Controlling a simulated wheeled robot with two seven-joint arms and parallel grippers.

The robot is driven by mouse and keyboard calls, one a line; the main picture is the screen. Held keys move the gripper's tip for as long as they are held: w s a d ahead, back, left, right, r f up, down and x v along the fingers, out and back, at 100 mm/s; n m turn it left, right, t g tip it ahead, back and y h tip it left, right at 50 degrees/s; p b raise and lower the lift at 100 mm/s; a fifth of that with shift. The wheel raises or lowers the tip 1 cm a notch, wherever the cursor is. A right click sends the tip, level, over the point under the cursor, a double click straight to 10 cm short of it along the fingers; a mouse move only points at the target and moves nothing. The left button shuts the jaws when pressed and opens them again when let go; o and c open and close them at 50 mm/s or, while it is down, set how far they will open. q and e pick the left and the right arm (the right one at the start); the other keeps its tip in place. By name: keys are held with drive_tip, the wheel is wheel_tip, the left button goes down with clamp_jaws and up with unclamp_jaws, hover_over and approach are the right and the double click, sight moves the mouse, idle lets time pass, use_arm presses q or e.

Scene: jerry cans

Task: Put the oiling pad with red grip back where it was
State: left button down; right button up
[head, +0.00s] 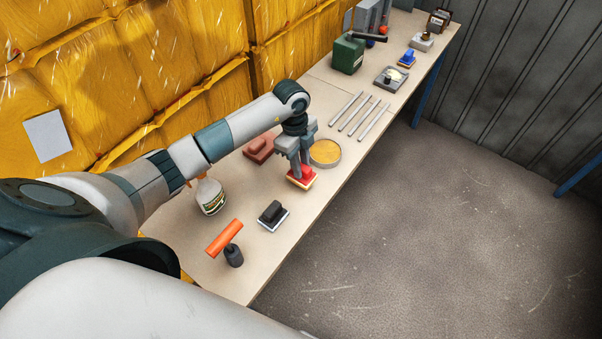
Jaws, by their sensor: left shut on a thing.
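The oiling pad with red grip (302,178) has a red top and a pale, yellowish base. It is at the middle of the near half of the long table (210,262). My left gripper (301,170) reaches down from above and is shut on the red grip. The pad is at or just above the table top; I cannot tell if it touches. My right gripper is not in view.
A black-handled pad (272,215), an orange-handled tool (226,240), a spray bottle (210,196) and a reddish-brown block (259,149) are nearby. Bare table lies right of the black-handled pad.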

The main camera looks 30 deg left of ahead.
use_arm(q)
drive_tip(key=shift+f+b, duration=1.7)
drive_tip(key=shift+f, duration=0.35)
drive_tip(key=shift+r, duration=0.1)
drive_tip(key=c, duration=1.5)
unclamp_jaws()
drive_tip(key=shift+c, duration=0.2)
